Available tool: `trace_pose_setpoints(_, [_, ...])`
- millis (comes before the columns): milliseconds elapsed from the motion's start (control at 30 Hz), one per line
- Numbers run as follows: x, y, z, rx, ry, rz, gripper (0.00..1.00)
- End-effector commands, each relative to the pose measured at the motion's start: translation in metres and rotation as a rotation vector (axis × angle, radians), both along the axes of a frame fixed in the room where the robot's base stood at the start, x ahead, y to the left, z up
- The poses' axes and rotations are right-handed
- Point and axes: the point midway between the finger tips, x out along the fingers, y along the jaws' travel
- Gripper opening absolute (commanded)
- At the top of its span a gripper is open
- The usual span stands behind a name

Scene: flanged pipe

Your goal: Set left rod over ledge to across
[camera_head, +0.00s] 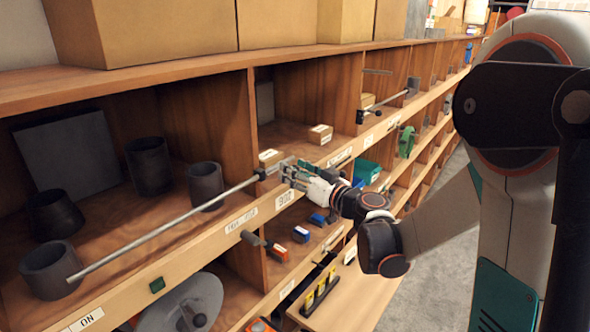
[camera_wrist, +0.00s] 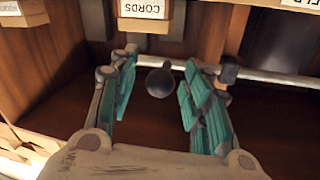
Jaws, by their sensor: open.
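The left rod (camera_head: 165,232) is a long pale metal bar. My gripper is at the rod's far right end. In the wrist view my gripper (camera_wrist: 160,62) is open, with teal pads on both sides. A dark round knob (camera_wrist: 159,83) shows between the fingers, and a pale bar (camera_wrist: 275,77) crosses behind them. I cannot tell whether the fingers touch either.
Dark cups (camera_head: 149,166) stand in the left compartment. Small cartons (camera_head: 320,134) are on the shelf behind my gripper. A second rod (camera_head: 388,101) sits farther right. Blue and orange items (camera_head: 300,234) lie on the lower shelf. Open floor (camera_head: 437,250) is at the right.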

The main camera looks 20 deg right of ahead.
Motion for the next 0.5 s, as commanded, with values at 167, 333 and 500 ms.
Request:
trace_pose_setpoints(167, [0.004,0.0019,-0.0002,0.0,0.0,0.0,0.44])
trace_pose_setpoints(333, [0.0038,0.0018,-0.0003,0.0,0.0,0.0,0.44])
trace_pose_setpoints(500, [0.0037,0.0019,-0.0003,0.0,0.0,0.0,0.08])
